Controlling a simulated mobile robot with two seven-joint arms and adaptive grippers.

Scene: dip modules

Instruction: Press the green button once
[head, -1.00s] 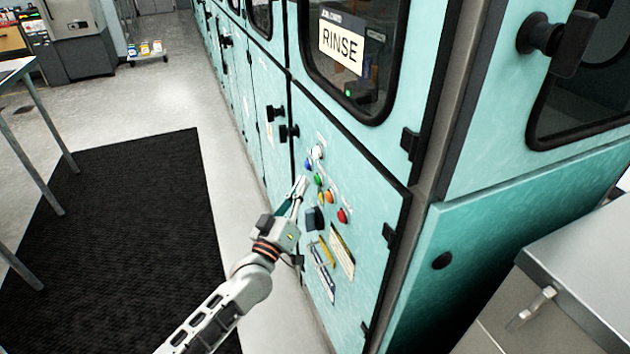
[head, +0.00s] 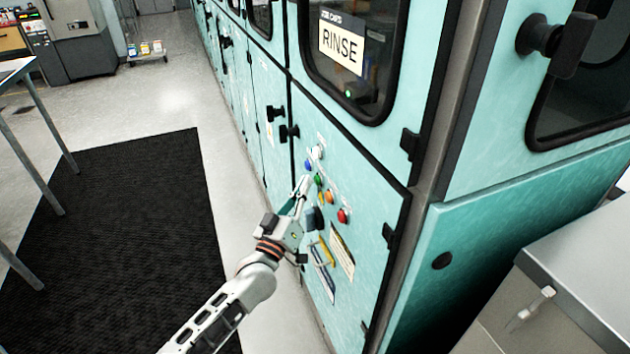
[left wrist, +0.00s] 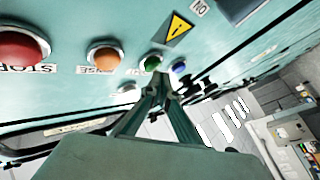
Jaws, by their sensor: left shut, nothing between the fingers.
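The green button (head: 317,179) is on the teal cabinet's control panel, between the blue button (head: 308,164) and the orange button (head: 329,197). In the left wrist view the green button (left wrist: 151,63) shows just beyond my fingertips. My left gripper (head: 305,181) is shut and empty, its tips pointing at the panel close beside the green button. In the left wrist view the shut fingertips (left wrist: 161,79) appear just below the green button. I cannot tell whether they touch it. My right gripper is in neither view.
A red button (head: 342,215) and a white knob (head: 317,152) are on the same panel. Black door handles (head: 289,132) stick out to the left of the panel. A dark mat (head: 130,240) covers the floor at left. A metal cabinet (head: 560,290) stands at lower right.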

